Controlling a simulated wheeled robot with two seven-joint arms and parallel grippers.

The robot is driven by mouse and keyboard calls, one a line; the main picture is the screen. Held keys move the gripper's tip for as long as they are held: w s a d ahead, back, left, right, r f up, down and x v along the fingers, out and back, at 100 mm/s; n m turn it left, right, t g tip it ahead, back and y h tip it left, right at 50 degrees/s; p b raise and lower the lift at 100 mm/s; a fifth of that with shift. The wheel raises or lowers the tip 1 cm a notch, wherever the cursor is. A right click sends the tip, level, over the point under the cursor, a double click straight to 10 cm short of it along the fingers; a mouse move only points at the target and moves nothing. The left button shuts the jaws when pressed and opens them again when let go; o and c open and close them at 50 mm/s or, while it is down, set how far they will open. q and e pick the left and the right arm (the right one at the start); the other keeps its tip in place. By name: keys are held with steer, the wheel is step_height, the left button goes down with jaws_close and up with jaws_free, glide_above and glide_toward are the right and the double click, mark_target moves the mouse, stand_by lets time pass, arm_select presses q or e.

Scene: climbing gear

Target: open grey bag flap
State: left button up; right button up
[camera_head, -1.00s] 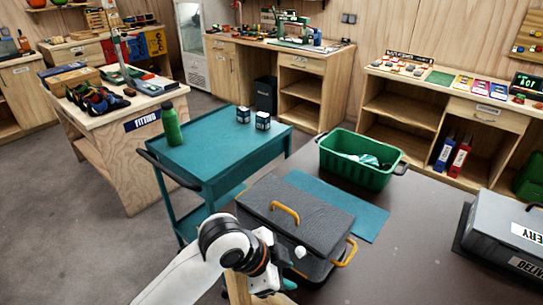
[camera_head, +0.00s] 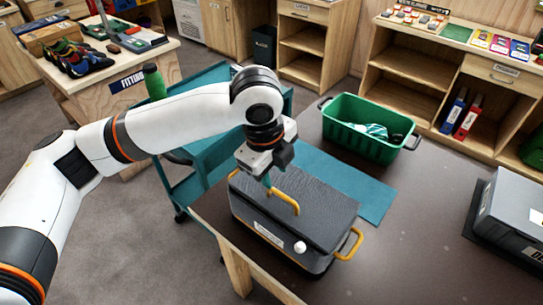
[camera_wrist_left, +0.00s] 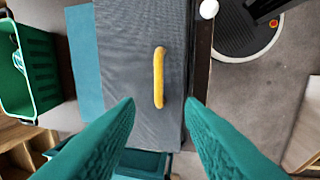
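The grey bag (camera_head: 290,220) lies closed on the dark table, its flat grey flap (camera_head: 315,201) on top. A yellow handle loop (camera_head: 286,199) stands on the flap, and another yellow handle (camera_head: 350,244) is at the bag's right end. A white knob (camera_head: 300,247) sits on the front edge. My left gripper (camera_head: 268,181) points down over the flap's left part, beside the loop. In the left wrist view its green fingers (camera_wrist_left: 160,105) are spread apart, with the yellow loop (camera_wrist_left: 159,78) showing beyond and between the tips. The right gripper is not in view.
A teal mat (camera_head: 345,184) lies behind the bag, and a green crate (camera_head: 368,130) with items stands behind that. A grey case (camera_head: 510,215) is at the right. A teal cart (camera_head: 205,165) with a green bottle (camera_head: 154,82) is at the left. The table's front right is clear.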

mark_target(278, 192)
arm_select(q)
steer(key=f, duration=0.2)
steer(key=w+f, duration=0.1)
steer(key=f, duration=0.2)
steer(key=d+f, duration=0.1)
steer(key=f, duration=0.2)
steer(key=shift+w+f+p, duration=0.2)
steer(key=shift+w+p, duration=0.1)
jaws_close()
